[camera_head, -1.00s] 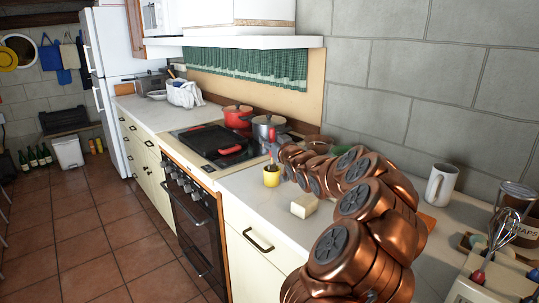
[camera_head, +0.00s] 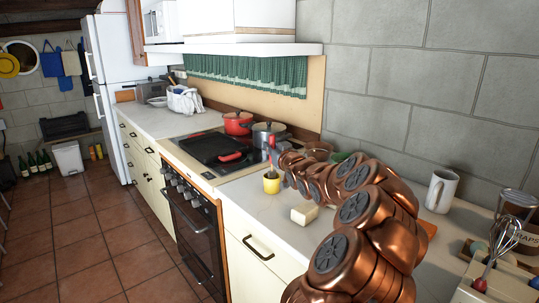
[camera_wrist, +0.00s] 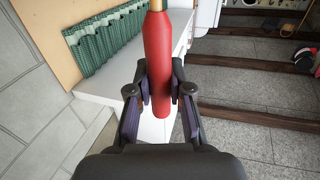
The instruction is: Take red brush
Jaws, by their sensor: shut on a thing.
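The red brush (camera_wrist: 159,70) shows in the wrist view as a thick red handle with a rounded lower end. A paler, golden part runs out of the top of the picture. My gripper (camera_wrist: 161,85) has one finger on each side of the handle and is shut on it. In the head view the brush (camera_head: 272,143) is a small red upright shape above the yellow cup (camera_head: 271,184). My copper arm covers much of the gripper there. I cannot tell whether the brush's lower part is still inside the cup.
A pale block (camera_head: 304,215) lies on the counter near the cup. The stove (camera_head: 222,150) holds a black griddle, a red pot (camera_head: 237,123) and a steel pot (camera_head: 268,135). A white mug (camera_head: 441,190) and a utensil holder (camera_head: 490,285) stand at right.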

